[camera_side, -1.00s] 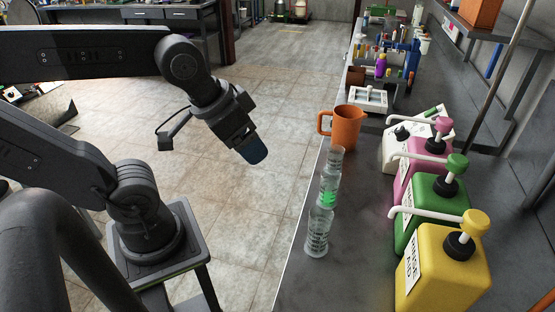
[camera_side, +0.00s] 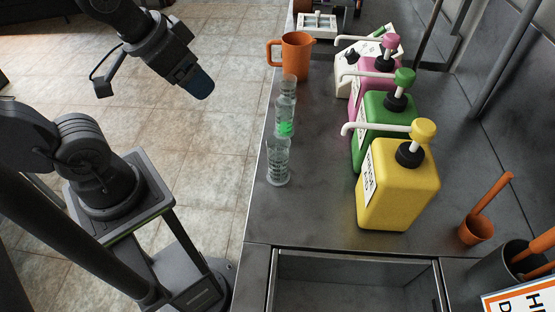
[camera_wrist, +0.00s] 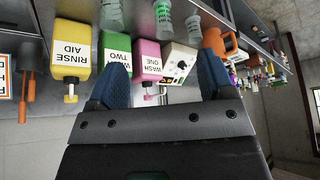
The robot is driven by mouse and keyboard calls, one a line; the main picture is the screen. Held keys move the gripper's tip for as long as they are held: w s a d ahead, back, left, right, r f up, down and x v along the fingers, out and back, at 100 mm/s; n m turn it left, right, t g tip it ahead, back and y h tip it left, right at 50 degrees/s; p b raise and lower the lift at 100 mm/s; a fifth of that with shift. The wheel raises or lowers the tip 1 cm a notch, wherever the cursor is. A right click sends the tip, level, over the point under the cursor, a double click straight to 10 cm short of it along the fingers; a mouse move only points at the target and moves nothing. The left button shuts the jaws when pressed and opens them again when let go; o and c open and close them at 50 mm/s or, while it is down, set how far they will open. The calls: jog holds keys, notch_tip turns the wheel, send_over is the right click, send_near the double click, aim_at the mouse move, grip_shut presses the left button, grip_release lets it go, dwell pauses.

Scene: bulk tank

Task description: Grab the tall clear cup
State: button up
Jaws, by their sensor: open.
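Several-marking clear cups stand upright in a row of three along the left edge of the grey counter: a near cup (camera_side: 278,160), a middle cup (camera_side: 285,112) with a green patch low on it, and a far cup (camera_side: 289,85). I cannot tell for certain which is tallest; the near one looks largest. In the wrist view the near cup (camera_wrist: 110,14), middle cup (camera_wrist: 163,18) and far cup (camera_wrist: 193,26) show at the top, partly cut off. My gripper (camera_side: 201,85) hangs left of the counter, apart from the cups. Its blue fingers (camera_wrist: 165,82) are open and empty.
An orange pitcher (camera_side: 296,57) stands behind the cups. Yellow (camera_side: 400,185), green (camera_side: 381,130) and pink (camera_side: 375,80) pump bottles stand to their right. A sink basin (camera_side: 355,285) lies in front.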

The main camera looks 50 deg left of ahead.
jog(key=shift+o, duration=0.6)
jog(key=m+g+y, duration=0.2)
jog(key=m+y, duration=0.1)
jog(key=m, duration=2.4)
send_near(278, 143)
jog(key=x, duration=0.7)
jog(key=shift+d+f, duration=0.15)
jog(key=shift+d, duration=0.15)
jog(key=shift+a+x, duration=0.15)
jog(key=shift+x, duration=1.2)
jog(key=shift+a+x, duration=0.15)
jog(key=shift+x, duration=1.2)
